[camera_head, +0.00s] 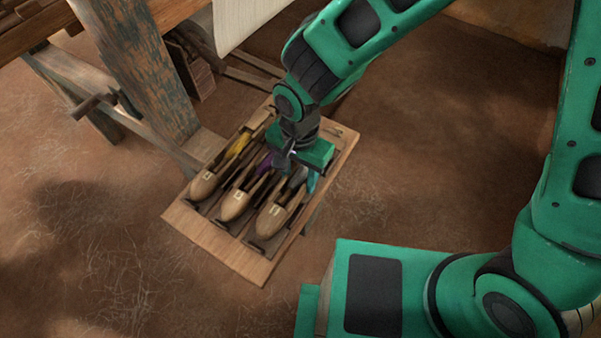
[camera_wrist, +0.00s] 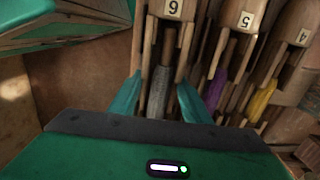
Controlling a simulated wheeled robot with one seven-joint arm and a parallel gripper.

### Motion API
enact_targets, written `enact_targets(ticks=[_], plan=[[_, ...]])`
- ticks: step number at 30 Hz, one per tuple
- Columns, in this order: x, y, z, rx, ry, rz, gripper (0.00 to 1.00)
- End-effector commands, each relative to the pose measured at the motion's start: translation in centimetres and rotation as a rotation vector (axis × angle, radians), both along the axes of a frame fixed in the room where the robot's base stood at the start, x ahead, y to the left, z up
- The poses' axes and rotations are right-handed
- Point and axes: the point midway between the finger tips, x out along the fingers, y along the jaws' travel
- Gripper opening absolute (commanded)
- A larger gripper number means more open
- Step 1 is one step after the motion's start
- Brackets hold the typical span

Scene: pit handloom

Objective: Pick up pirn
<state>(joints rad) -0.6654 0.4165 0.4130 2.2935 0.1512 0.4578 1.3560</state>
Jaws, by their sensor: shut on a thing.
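Three wooden boat shuttles lie side by side in a wooden tray (camera_head: 186,222), each with a coloured pirn in its slot. The grey pirn (camera_wrist: 157,92) is in the shuttle labelled 6 (camera_wrist: 172,30). It also shows in the head view (camera_head: 297,178). The purple pirn (camera_wrist: 219,87) is in shuttle 5, and the yellow pirn (camera_wrist: 262,98) is in shuttle 4. My gripper (camera_wrist: 160,80) reaches down over shuttle 6.
The tray's handled end lies under my arm. A weathered wooden loom post (camera_head: 140,65) and beams stand to the left, with white cloth (camera_head: 245,20) above. Brown earth floor (camera_head: 80,250) is open in front and to the left.

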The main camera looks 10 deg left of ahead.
Motion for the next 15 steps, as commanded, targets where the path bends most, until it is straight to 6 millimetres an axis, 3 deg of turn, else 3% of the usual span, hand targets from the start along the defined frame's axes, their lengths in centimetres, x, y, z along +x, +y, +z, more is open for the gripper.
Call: enact_targets(ticks=[15], plan=[[-0.01,0.03,-0.69,0.001,0.0,0.0,0.14]])
